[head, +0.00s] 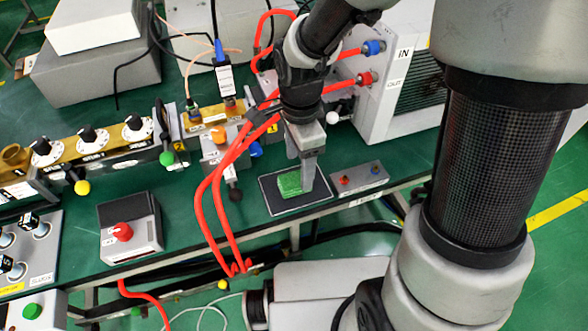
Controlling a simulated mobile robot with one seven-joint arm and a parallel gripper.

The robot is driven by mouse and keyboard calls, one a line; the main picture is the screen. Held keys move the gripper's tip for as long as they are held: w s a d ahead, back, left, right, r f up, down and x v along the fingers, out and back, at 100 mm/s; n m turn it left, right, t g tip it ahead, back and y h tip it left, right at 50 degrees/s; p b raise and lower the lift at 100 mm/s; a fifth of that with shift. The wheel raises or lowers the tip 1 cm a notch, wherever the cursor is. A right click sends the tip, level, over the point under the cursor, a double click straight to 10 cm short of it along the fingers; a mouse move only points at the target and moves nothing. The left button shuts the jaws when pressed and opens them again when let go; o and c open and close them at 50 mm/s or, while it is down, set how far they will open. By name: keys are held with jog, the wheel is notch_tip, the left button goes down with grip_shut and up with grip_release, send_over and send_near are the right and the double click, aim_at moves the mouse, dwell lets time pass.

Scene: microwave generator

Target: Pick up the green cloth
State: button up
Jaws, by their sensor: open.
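The green cloth (289,185) is a small bright green folded pad. It lies on a dark rectangular mat with a light border (270,201) near the front edge of the green bench. My gripper (304,183) points down over the right part of the cloth. Its fingers partly cover the cloth. The jaws are open, and the gap between the fingers is hard to see from this side. I cannot tell whether the fingertips touch the cloth.
A grey box with red buttons (359,181) sits just right of the mat. Red hoses (214,190) hang left of it. A box with a red knob (127,233) stands further left. A white cooler unit (385,90) is behind on the right. The bench front edge is close.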

aim_at(298, 178)
jog(key=f, duration=0.3)
jog(key=f+b, duration=0.1)
jog(key=shift+w+f, duration=0.35)
jog(key=shift+f, duration=0.05)
jog(key=c, duration=1.1)
jog(key=shift+r, duration=0.1)
notch_tip(298, 178, up, 10)
jog(key=p, duration=0.2)
